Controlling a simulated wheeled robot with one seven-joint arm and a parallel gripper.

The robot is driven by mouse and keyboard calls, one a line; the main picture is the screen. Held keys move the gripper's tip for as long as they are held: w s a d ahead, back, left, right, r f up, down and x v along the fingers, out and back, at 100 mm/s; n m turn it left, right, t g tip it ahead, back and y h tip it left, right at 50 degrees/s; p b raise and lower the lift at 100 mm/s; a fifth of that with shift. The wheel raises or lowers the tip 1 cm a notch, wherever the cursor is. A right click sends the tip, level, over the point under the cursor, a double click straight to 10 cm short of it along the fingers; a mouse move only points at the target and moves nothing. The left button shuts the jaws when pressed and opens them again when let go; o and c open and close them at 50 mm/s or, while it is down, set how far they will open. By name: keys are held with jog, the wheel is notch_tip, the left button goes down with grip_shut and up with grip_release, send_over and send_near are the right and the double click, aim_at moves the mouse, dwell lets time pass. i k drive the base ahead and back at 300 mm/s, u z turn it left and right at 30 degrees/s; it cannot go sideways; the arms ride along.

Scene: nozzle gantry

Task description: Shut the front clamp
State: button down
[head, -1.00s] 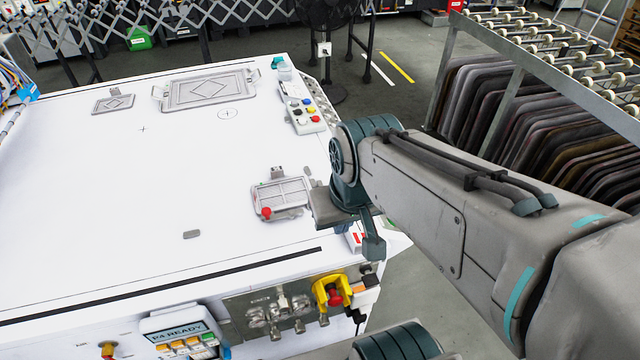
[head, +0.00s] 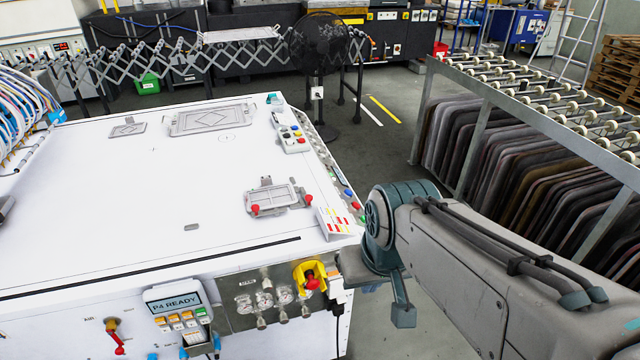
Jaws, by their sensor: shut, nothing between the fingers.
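A small grey fixture frame (head: 272,199) lies on the white tabletop near its right edge. A front clamp with a red knob (head: 254,209) sits at its front left corner. A second red-tipped handle (head: 308,198) sticks out at its right side. The clamps are too small to tell whether each is open or shut. My gripper (head: 403,312) hangs below my teal wrist joint, off the table's right front corner. It is right of and nearer than the fixture, apart from it. It looks shut and empty, partly hidden by the wrist.
A white sign with red and yellow marks (head: 335,222) stands at the table's right edge. A yellow-collared red stop button (head: 311,276) and gauges are on the front panel. A button box (head: 290,136) sits farther back. A roller rack (head: 530,130) stands right. The tabletop's middle is clear.

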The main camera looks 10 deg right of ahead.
aim_at(308, 198)
jog(key=z, duration=0.15)
jog(key=i, duration=0.85)
jog(key=u, duration=0.35)
